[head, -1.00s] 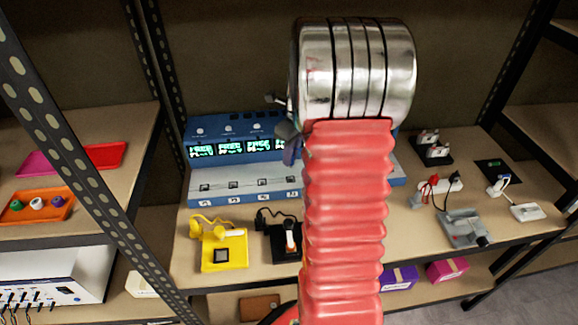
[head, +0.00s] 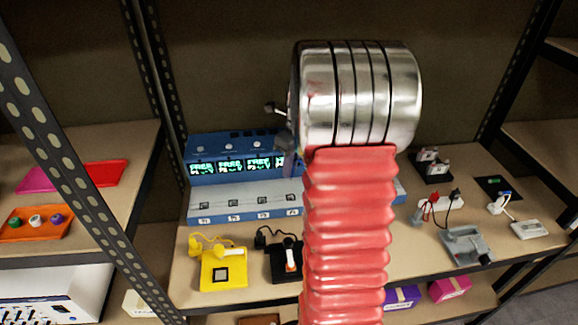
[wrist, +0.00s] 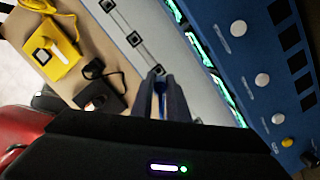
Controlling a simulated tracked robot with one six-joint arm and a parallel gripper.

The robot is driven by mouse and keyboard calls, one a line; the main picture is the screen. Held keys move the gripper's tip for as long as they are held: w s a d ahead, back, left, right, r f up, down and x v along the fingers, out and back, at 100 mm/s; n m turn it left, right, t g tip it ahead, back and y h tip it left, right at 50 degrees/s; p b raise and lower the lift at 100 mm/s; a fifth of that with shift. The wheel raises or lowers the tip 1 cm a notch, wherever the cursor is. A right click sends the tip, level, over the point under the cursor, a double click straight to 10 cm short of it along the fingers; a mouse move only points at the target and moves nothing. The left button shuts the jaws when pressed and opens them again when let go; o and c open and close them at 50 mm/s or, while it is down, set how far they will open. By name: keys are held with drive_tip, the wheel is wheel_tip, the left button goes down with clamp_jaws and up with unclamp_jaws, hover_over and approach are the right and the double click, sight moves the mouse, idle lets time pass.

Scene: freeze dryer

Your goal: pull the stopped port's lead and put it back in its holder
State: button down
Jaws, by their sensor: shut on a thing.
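The blue freeze dryer (head: 230,145) stands at the back of the shelf, with several lit displays (head: 230,166) and a pale front ledge of square ports (head: 233,203). My gripper (wrist: 160,84) is over that ledge in the wrist view, shut on a small blue piece, mostly hidden between the fingers. In the head view my arm hides most of my gripper and the ports at right. A yellow holder (head: 223,277) with a yellow lead (head: 205,239) and a black holder (head: 277,266) with a black lead (head: 262,236) stand in front; both holders also show in the wrist view.
At right on the shelf stand a black block (head: 438,175), a grey device (head: 465,245) and a white box (head: 528,229) with leads. The left shelf holds an orange tray (head: 15,230) of small caps. Perforated rack posts (head: 65,140) rise at the sides.

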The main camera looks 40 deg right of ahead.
drive_tip(key=shift+f, duration=2.1)
drive_tip(key=shift+s, duration=0.1)
drive_tip(key=s, duration=0.7)
drive_tip(key=shift+s+a, duration=0.2)
drive_tip(key=shift+s, duration=0.1)
drive_tip(key=s, duration=0.7)
drive_tip(key=shift+s+a, duration=0.2)
drive_tip(key=shift+s, duration=0.15)
drive_tip(key=shift+w, duration=0.1)
drive_tip(key=shift+f, duration=0.25)
drive_tip(key=shift+f, duration=2.85)
